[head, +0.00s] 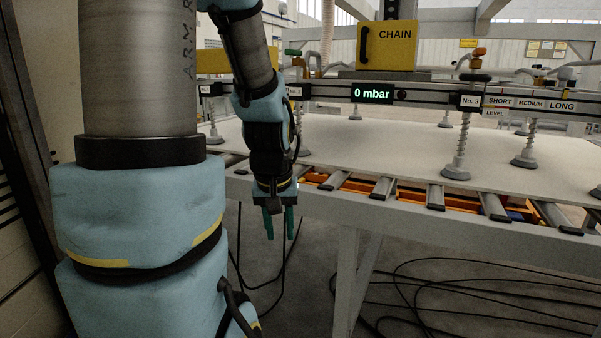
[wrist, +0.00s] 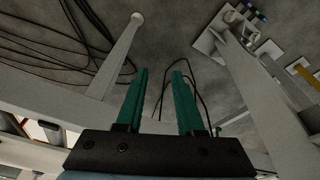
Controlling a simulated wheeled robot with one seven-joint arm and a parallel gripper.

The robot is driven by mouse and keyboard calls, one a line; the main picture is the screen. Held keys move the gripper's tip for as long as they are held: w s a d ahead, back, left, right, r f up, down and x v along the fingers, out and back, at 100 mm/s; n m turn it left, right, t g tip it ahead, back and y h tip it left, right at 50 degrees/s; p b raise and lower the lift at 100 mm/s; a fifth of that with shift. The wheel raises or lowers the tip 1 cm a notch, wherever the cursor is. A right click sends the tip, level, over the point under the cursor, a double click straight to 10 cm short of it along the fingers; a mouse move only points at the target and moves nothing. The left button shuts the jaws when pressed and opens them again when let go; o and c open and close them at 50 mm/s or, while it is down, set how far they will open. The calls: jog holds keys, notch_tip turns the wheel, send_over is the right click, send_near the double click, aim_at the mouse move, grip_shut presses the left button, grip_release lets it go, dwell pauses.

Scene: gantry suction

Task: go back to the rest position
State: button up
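My gripper (head: 280,224) hangs pointing down in front of the near edge of the roller table in the head view. Its two green fingers are apart with nothing between them. In the wrist view the same gripper (wrist: 158,98) shows its fingers spread, with bare floor and a dark cable beyond them. My arm is folded at the left of the head view, clear of the table as far as I can see.
The table frame (head: 400,211) with its rollers carries a large pale board (head: 400,150). Several suction cups (head: 457,172) hang from a gantry beam above it. The display (head: 372,93) reads 0 mbar. A yellow CHAIN box (head: 387,47) sits above. Black cables (head: 450,283) lie on the floor.

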jog(key=s+a+m+g+p, duration=0.1)
jog(key=s+a+p, duration=0.15)
jog(key=s, duration=0.25)
notch_tip(320, 180, up, 12)
jog(key=p, duration=1.1)
jog(key=shift+w, duration=0.35)
